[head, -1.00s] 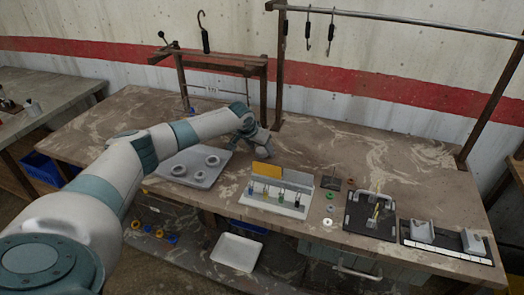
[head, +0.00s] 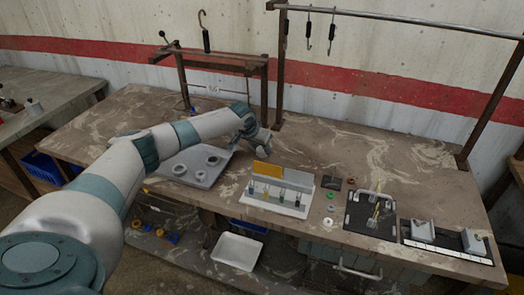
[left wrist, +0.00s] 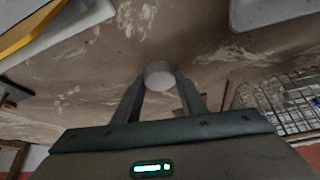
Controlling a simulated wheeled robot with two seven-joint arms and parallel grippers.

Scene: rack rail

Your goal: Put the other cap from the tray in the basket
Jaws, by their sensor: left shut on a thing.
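A pale grey round cap (left wrist: 160,74) is between the fingertips of my left gripper (left wrist: 161,84) in the left wrist view. In the head view my left gripper (head: 237,144) is over the table just right of the grey tray (head: 160,172), and the cap in it is too small to make out. The tray holds a few pale ring-shaped pieces (head: 180,169). A wire basket (left wrist: 285,105) shows at the right of the left wrist view, apart from the gripper. My right gripper is out of view.
A brown frame (head: 213,60) stands behind the gripper. A white holder with a yellow panel (head: 267,170) and several small bottles is to the right. A black plate (head: 362,225) lies further right. The table between the gripper and the tall rail (head: 400,25) is mostly clear.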

